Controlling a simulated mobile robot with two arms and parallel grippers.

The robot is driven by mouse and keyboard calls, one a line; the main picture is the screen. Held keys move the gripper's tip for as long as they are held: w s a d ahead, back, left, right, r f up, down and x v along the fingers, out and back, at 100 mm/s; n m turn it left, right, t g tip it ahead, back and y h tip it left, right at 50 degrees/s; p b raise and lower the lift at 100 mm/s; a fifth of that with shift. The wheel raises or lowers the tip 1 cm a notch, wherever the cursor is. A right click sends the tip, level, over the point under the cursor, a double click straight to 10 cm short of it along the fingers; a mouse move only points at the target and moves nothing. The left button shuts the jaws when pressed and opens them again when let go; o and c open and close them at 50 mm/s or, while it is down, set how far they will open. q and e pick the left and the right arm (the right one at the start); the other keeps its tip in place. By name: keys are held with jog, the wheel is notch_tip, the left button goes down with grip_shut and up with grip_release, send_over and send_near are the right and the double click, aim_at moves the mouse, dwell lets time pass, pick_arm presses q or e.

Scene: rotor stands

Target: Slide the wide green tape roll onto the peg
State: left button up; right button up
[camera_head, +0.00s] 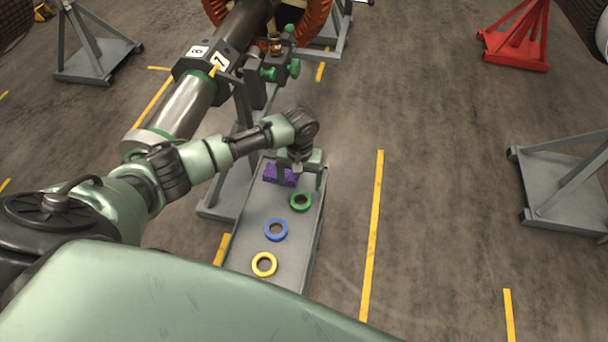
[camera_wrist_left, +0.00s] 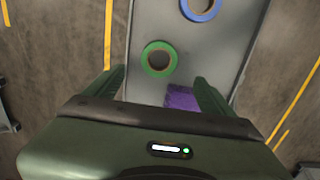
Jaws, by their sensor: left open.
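The green tape roll (camera_head: 293,203) lies flat on a grey tray (camera_head: 247,214), nearest my left gripper in the row of rolls. My left gripper (camera_head: 300,178) is above the tray's far end, just beyond the roll. In the left wrist view the green roll (camera_wrist_left: 159,44) lies ahead of and roughly between the fingertips of the open, empty gripper (camera_wrist_left: 160,76), apart from them. A purple block (camera_head: 271,174) is partly hidden by the gripper; part of it shows by the right finger in the wrist view (camera_wrist_left: 180,98). I cannot make out the peg for certain. My right gripper is not in view.
A blue roll (camera_head: 267,231) and a yellow roll (camera_head: 255,268) lie nearer on the tray. A shaft assembly (camera_head: 188,102) on a stand, with a green-knobbed fixture (camera_head: 269,73), rises beyond my arm. The floor between is clear.

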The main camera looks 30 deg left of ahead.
aim_at(301, 204)
pick_arm(q)
notch_tip(301, 204, down, 6)
jog(key=b, duration=0.6)
jog(key=shift+r, duration=0.15)
jog(key=shift+s+d+f, duration=0.1)
jog(key=shift+f, duration=0.25)
notch_tip(301, 204, down, 2)
jog(key=shift+f+b, duration=0.15)
jog(key=shift+b, duration=0.55)
jog(key=shift+f, duration=0.5)
pick_arm(e)
notch_tip(301, 204, down, 8)
jog(key=s, duration=0.2)
pick_arm(q)
jog(key=c, duration=1.3)
pick_arm(e)
jog(key=shift+s, duration=0.1)
